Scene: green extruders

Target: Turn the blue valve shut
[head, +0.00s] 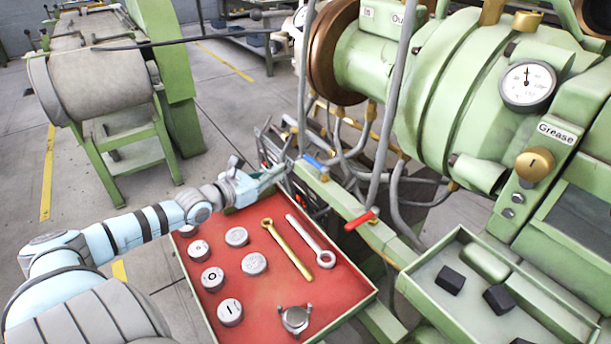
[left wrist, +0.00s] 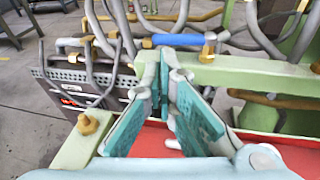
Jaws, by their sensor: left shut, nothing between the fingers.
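The blue valve handle (head: 314,162) sits at the far end of the green beam behind the red tray. In the left wrist view the blue handle (left wrist: 178,40) lies level, running left from its brass valve body (left wrist: 208,48). My left gripper (head: 281,171) is shut and empty, just left of the handle in the head view. In the left wrist view the closed fingertips (left wrist: 164,62) are just below the handle's left part; I cannot tell whether they touch it. My right gripper is not in view.
A red-handled valve (head: 361,219) sits nearer on the green beam (head: 340,200). Grey hoses (head: 390,110) rise close by. The red tray (head: 262,290) holds round caps, a brass wrench (head: 287,250) and a silver wrench (head: 310,240). A green tray (head: 450,310) with black blocks stands right.

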